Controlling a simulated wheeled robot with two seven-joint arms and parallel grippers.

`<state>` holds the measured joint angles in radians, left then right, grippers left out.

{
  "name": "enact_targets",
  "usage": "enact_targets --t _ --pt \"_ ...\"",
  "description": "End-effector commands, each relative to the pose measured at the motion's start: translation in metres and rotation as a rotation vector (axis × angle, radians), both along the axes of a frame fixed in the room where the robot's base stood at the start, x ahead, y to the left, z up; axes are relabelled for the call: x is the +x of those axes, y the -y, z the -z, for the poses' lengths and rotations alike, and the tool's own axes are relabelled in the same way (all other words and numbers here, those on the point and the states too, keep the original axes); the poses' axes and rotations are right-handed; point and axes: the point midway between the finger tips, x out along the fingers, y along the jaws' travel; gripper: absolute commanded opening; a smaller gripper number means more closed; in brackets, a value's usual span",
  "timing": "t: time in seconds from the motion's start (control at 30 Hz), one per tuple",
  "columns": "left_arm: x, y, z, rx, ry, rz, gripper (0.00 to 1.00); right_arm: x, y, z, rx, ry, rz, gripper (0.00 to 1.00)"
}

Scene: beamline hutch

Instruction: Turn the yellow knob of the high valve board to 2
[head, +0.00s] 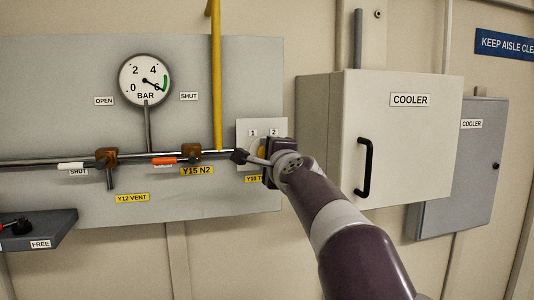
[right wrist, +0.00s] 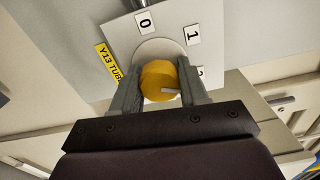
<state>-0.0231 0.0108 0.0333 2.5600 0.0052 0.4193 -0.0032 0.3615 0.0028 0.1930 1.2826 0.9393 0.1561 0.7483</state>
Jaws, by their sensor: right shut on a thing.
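The yellow knob (head: 262,149) sits on a pale plate (head: 245,128) at the right end of the grey valve board (head: 60,80). In the head view my right gripper (head: 258,157) mostly hides it. In the right wrist view the knob (right wrist: 158,82) is between the two fingers of my right gripper (right wrist: 160,88), which is shut on it. A pale mark on the knob points right in that picture, roughly toward the partly hidden 2 label (right wrist: 198,71). The 0 label (right wrist: 145,23) and 1 label (right wrist: 193,34) are clear. My left gripper is not in view.
A pressure gauge (head: 145,80) stands above a horizontal pipe with a white handle (head: 71,166) and an orange handle (head: 164,161). A yellow pipe (head: 216,80) runs down to it. A protruding cooler cabinet (head: 400,140) is close right of my arm.

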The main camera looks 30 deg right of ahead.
Motion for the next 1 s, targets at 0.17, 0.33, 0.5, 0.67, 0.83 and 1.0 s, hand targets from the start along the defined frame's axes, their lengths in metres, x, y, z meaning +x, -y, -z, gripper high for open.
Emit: enact_targets --t 0.17,0.33,0.5,0.67,0.83,1.0 --pt "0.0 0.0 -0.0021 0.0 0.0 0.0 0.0 -0.0027 0.0009 -0.0079 0.076 0.035 0.006 0.13" --pt "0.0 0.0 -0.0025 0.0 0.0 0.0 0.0 -0.0026 0.0009 -0.0072 0.122 0.045 0.005 0.13" --pt "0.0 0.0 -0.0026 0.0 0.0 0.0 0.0 -0.0025 0.0009 -0.0066 0.141 0.049 0.005 0.13" --pt "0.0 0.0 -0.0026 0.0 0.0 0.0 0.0 -0.0023 0.0009 -0.006 0.145 0.049 0.005 0.13" --pt "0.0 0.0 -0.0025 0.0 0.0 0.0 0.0 -0.0022 0.0009 -0.0055 0.144 0.048 0.004 0.13" --pt "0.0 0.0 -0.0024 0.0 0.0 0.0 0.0 -0.0016 0.0007 -0.0039 0.145 0.045 0.003 0.69"
